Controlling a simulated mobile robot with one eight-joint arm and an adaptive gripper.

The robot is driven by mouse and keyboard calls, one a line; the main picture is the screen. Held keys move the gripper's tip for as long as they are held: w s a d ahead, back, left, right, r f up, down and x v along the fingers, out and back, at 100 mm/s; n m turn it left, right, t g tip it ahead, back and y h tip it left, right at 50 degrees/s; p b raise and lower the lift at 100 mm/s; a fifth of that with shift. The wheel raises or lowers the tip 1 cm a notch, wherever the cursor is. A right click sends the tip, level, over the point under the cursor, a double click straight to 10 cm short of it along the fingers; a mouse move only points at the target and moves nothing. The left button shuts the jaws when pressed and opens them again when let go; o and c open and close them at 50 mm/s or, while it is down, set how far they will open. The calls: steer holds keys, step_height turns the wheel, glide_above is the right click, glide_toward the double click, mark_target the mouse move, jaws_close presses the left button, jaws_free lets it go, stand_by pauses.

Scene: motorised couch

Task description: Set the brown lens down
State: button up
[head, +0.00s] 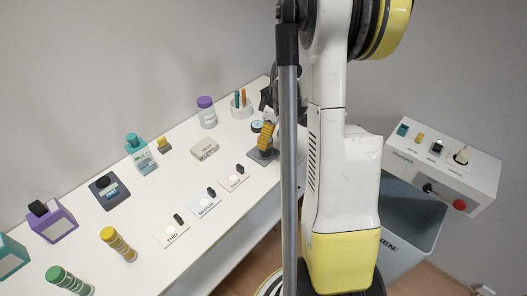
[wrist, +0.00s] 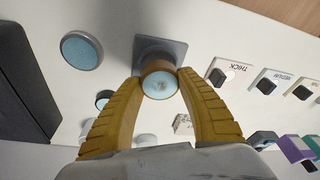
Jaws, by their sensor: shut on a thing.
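The brown lens (wrist: 160,80) has a brown rim and pale blue glass. My gripper (wrist: 160,84) is shut on it, with one yellow finger on each side of the rim. The lens overlaps a dark grey square base (wrist: 158,47) in the wrist view; I cannot tell whether they touch. In the head view my yellow-fingered gripper (head: 265,135) is low over the same grey base (head: 263,157), towards the right end of the white table. The lens is not clearly seen there. A grey-rimmed lens with blue glass (wrist: 82,50) lies to the left in the wrist view.
The thick (head: 234,180), medium (head: 205,206) and thin (head: 171,234) cards line the table's front side, each with a dark block. A test block (head: 204,150) and a pen cup (head: 241,106) stand nearby. Several bottles stand farther left.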

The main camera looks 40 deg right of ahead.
mark_target(264, 153)
steer(key=shift+w+a+f, duration=0.1)
steer(key=shift+w+f, duration=0.1)
steer(key=shift+w, duration=0.1)
steer(key=shift+f, duration=0.25)
steer(key=shift+s+d+b+x, duration=0.15)
steer(key=shift+b+x, duration=0.4)
steer(key=shift+x, duration=0.3)
steer(key=shift+s+d+b+x, duration=0.15)
steer(key=shift+b+x, duration=0.35)
steer(key=shift+x, duration=0.3)
steer(key=shift+a+f, duration=0.1)
steer(key=shift+f+b, duration=0.3)
steer(key=o, duration=1.2)
steer(key=shift+r, duration=0.1)
steer(key=shift+o, duration=0.2)
